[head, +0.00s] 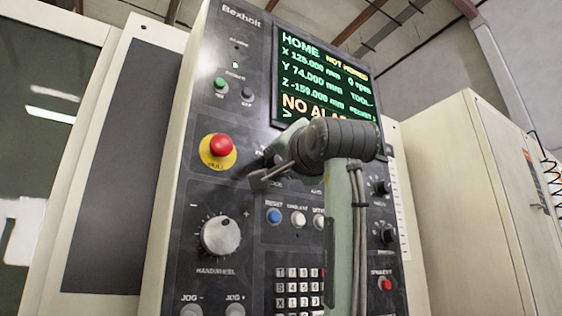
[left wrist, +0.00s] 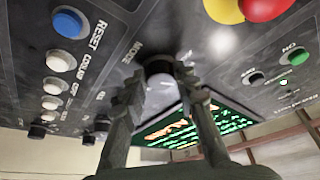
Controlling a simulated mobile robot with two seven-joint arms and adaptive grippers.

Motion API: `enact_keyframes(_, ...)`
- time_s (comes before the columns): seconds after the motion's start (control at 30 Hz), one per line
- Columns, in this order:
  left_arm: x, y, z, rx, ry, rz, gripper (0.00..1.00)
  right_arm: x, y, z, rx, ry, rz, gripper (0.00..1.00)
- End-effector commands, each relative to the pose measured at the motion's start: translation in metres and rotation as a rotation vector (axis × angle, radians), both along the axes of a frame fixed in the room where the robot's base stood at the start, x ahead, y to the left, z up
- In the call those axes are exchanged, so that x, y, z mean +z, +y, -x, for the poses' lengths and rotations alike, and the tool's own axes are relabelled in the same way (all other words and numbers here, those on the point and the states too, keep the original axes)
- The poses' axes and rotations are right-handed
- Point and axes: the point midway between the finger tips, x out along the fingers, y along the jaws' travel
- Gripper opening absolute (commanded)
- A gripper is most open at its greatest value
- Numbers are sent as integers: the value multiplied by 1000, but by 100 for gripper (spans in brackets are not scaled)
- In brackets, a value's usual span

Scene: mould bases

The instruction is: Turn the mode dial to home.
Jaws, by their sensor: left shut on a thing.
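The mode dial (left wrist: 160,68) is a dark round knob beside the MODE lettering in the left wrist view. My left gripper (left wrist: 158,82) is shut on it, one finger on each side. In the head view my left gripper (head: 262,178) reaches the panel below the screen, and my wrist hides the dial and most of its markings. The screen (head: 325,75) reads HOME at the top, NOT HOMED in yellow, and a partly covered line starting NO ALA. The dial's pointer cannot be made out. My right gripper is in neither view.
The control panel (head: 215,180) carries a red emergency button (head: 221,146) on yellow left of my gripper, a handwheel (head: 221,236) below, a blue reset button (head: 274,216) beside white buttons, and a keypad (head: 298,288). A beige cabinet (head: 450,190) stands at right.

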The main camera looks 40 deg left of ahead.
Motion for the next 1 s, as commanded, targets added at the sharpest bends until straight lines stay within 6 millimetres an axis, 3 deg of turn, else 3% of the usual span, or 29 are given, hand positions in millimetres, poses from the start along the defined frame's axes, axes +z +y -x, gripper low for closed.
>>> enact_keyframes(0.23,0,0,0,-1,1,0,0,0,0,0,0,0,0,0)
enact_keyframes(0.27,0,0,0,-1,1,0,31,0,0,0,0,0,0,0)
enact_keyframes(0.4,0,0,0,0,-1,1,49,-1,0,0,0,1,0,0)
enact_keyframes(0.77,-1,-3,2,-1,-1,0,50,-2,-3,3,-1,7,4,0)
enact_keyframes(1.0,-12,-33,24,-5,-2,0,50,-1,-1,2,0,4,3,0)
